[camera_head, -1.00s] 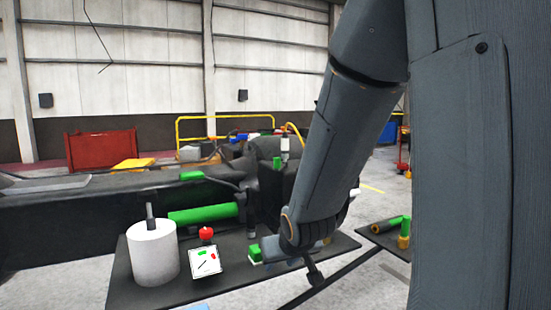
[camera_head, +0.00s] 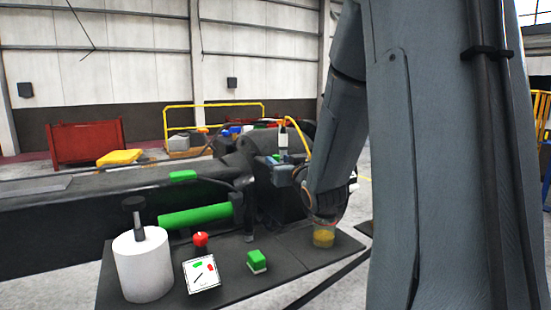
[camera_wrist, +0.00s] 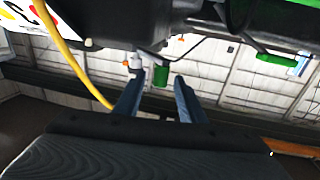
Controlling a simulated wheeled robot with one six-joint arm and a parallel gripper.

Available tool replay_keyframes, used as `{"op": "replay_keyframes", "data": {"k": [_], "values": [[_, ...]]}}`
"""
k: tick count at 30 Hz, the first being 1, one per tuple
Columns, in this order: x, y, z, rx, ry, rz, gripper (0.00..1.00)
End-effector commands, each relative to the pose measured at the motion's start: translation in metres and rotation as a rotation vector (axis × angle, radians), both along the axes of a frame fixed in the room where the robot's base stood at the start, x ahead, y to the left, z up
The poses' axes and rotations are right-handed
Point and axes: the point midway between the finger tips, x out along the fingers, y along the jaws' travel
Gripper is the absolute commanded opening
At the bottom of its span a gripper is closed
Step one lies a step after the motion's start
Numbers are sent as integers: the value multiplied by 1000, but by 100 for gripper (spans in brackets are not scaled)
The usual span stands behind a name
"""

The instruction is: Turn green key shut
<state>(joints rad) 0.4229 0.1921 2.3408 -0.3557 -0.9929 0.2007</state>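A small green piece (camera_head: 277,157), which looks like the green key, shows beside a white fitting (camera_head: 283,140) on the dark machine in the head view. In the wrist view the green key (camera_wrist: 161,77) appears beside a white fitting (camera_wrist: 136,61). My gripper (camera_wrist: 156,79) is open, its two blue-grey fingers apart. The key shows in the gap at their tips; I cannot tell whether either finger touches it. The key's turn position is unclear.
A yellow cable (camera_wrist: 70,55) curves close to my left finger. Dark machine parts lie close by.

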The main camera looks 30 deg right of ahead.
Motion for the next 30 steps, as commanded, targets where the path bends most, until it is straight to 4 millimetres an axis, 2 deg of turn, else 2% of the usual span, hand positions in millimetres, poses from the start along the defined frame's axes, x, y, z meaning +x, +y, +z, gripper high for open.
{"op": "replay_keyframes", "data": {"k": [6,17,24,30], "values": [[23,-1,0,0,1,3,37],[29,-1,0,0,0,4,37],[29,-1,0,0,1,4,0],[29,-1,0,0,1,4,0]]}}
